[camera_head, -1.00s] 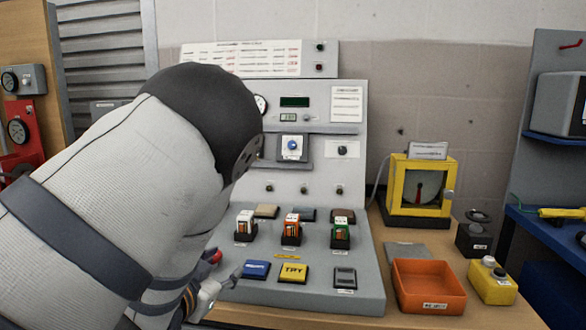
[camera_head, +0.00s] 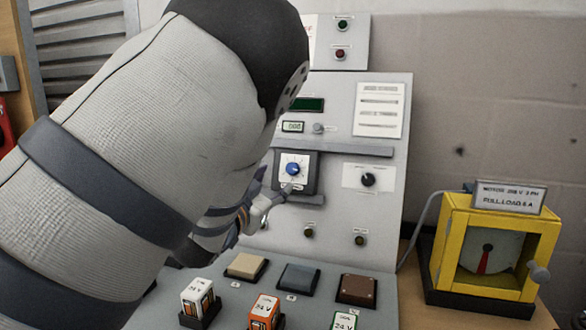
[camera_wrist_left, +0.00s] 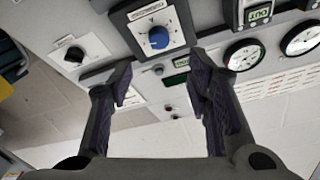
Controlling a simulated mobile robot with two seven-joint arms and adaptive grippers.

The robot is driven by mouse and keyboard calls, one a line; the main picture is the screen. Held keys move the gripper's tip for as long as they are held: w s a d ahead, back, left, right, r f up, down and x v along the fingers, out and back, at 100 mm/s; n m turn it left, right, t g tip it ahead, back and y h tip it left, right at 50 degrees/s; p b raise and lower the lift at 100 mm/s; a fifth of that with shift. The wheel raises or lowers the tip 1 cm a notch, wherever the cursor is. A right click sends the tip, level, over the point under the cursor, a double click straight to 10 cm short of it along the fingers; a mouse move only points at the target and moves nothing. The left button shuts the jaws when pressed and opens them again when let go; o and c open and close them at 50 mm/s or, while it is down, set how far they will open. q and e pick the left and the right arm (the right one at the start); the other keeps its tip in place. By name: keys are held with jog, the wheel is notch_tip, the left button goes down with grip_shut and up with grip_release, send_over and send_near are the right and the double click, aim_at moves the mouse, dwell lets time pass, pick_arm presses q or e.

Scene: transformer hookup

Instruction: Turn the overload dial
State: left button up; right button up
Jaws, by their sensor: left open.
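A blue round dial (camera_head: 293,169) sits on a white scale plate in a dark square housing on the upright grey panel. It also shows in the left wrist view as a blue knob (camera_wrist_left: 157,38) with a pale scale around it; I cannot read its setting. My left gripper (camera_head: 272,197) is just below and left of the dial in the head view, partly hidden by my own arm. In the wrist view my left gripper (camera_wrist_left: 161,78) is open and empty, its fingers spread below the dial and apart from it. My right gripper is not in view.
A black knob (camera_head: 368,179) on a white plate is right of the dial. A yellow meter box (camera_head: 443,253) with a full-load sign (camera_head: 507,195) stands at the right. Several modules, including an orange one (camera_head: 264,309), stand on the lower desk. Round gauges (camera_wrist_left: 244,53) show in the wrist view.

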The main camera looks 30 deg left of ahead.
aim_at(291, 169)
pick_arm(q)
jog(key=w, duration=0.2)
jog(key=w+a, duration=0.1)
jog(key=w, duration=0.2)
jog(key=w+f+b, duration=0.1)
jog(key=w, duration=0.2)
jog(key=shift+a, duration=0.15)
jog(key=shift+w+a+r, duration=0.1)
jog(key=shift+w+r, duration=0.2)
jog(key=shift+w, duration=0.25)
grip_shut()
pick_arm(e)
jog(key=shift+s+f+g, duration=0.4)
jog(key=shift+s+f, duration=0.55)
